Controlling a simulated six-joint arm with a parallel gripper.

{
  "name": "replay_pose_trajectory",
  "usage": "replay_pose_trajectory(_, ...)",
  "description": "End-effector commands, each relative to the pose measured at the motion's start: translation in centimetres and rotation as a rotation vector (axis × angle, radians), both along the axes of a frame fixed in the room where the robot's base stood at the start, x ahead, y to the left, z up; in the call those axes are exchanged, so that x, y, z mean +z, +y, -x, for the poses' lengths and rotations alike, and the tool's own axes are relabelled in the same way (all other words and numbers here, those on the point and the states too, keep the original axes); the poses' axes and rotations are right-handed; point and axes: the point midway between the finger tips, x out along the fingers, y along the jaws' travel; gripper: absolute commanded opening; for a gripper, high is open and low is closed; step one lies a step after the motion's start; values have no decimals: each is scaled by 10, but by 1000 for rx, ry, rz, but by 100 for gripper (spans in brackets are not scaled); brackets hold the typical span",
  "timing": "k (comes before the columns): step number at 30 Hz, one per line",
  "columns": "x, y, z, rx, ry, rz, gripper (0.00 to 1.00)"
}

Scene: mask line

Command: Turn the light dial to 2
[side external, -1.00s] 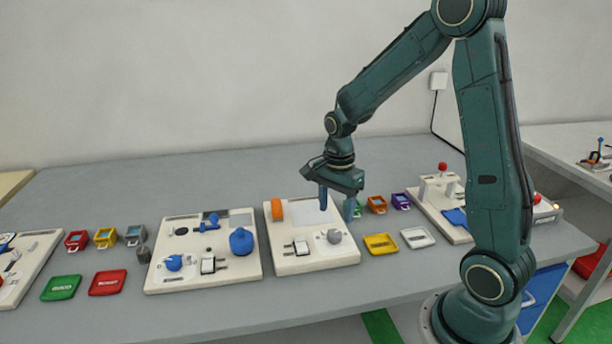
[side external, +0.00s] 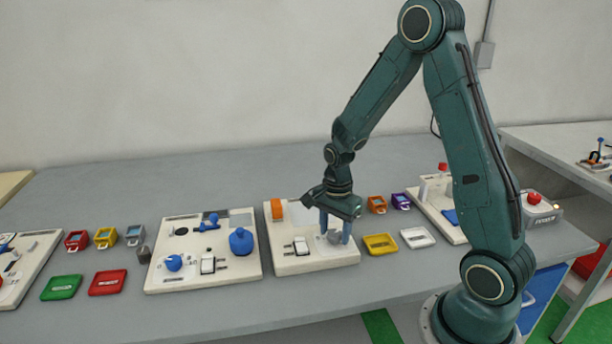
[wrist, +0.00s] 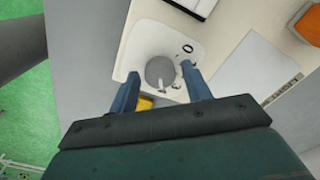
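The light dial is a grey round knob (wrist: 160,70) with a small pointer, on a white plate with printed marks. It sits at the front right of a cream panel (side external: 290,266). My gripper (side external: 335,236) is over this panel, pointing down, with its two blue fingers apart. In the wrist view the fingers (wrist: 161,78) stand on either side of the knob, with a gap showing at each side. I cannot tell how far down the knob they reach.
A white rocker switch (side external: 300,246) is left of the dial, and an orange knob (side external: 277,209) is at the panel's back left. Yellow (side external: 380,244) and white (side external: 414,238) trays lie to the right. Another panel (side external: 160,281) with blue parts lies to the left.

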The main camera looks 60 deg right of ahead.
Motion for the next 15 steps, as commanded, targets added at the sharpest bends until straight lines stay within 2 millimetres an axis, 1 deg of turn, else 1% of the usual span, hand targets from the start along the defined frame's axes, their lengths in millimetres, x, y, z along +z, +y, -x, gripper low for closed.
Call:
replay_pose_trajectory(1,0,0,0,0,0,0,38)
replay_pose_trajectory(2,0,0,0,0,0,0,32)
replay_pose_trajectory(3,0,0,0,0,0,0,24)
replay_pose_trajectory(5,0,0,0,0,0,0,13)
replay_pose_trajectory(6,0,0,0,0,0,0,11)
replay_pose_trajectory(15,1,0,0,24,0,0,11)
